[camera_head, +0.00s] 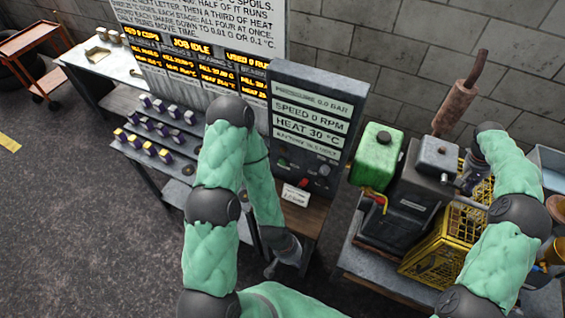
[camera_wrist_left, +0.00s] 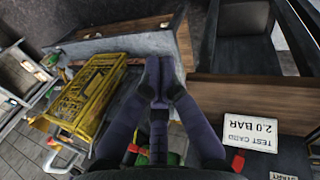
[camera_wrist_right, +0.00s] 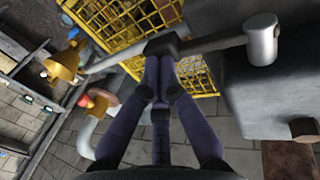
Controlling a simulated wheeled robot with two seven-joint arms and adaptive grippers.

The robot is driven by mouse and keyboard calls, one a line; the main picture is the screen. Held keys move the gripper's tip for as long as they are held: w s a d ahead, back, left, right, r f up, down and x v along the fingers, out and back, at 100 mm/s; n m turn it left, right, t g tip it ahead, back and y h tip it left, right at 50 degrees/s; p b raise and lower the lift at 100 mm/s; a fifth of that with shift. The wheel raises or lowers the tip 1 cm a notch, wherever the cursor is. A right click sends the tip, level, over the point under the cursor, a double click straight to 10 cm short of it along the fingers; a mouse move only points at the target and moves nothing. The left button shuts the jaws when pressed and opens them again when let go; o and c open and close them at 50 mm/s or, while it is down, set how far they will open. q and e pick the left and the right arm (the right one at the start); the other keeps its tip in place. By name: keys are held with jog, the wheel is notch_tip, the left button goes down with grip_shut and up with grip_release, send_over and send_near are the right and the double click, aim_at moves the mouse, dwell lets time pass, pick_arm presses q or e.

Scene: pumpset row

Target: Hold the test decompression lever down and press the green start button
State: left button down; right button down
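A grey lever (camera_wrist_right: 215,42) runs from a pale metal cylinder to a dark block-shaped end (camera_wrist_right: 162,45) in the right wrist view. My right gripper (camera_wrist_right: 160,65) has its fingers together, tips right at that dark end; whether they touch cannot be told. It shows in the head view (camera_head: 470,178) beside the engine. A small green spot (camera_head: 283,162), likely the start button, is low on the grey panel (camera_head: 358,90). A START label (camera_wrist_right: 0,0) is not in that view but shows in the left wrist view (camera_wrist_left: 283,176). My left gripper (camera_wrist_left: 158,80) is shut and empty, below the panel (camera_head: 272,268).
A test card reading 2.0 BAR (camera_wrist_left: 250,132) lies beside a red part (camera_wrist_left: 237,163). Open floor (camera_head: 70,220) lies at left.

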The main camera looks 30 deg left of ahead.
aim_at(282, 162)
dwell(0.8)
pick_arm(q)
jog(key=w+a+r+n+t+y, duration=0.2)
jog(key=w+a+n+t, duration=0.5)
jog(key=w+a, duration=1.3)
jog(key=a+r+t, duration=0.1)
jog(key=t, duration=0.2)
jog(key=shift+a+n, duration=0.15)
jog(key=shift+n, duration=0.15)
jog(key=shift+w, duration=0.1)
jog(key=w, duration=0.8)
jog(key=shift+w+y, duration=0.3)
jog(key=shift+w, duration=0.1)
jog(key=shift+w, duration=0.3)
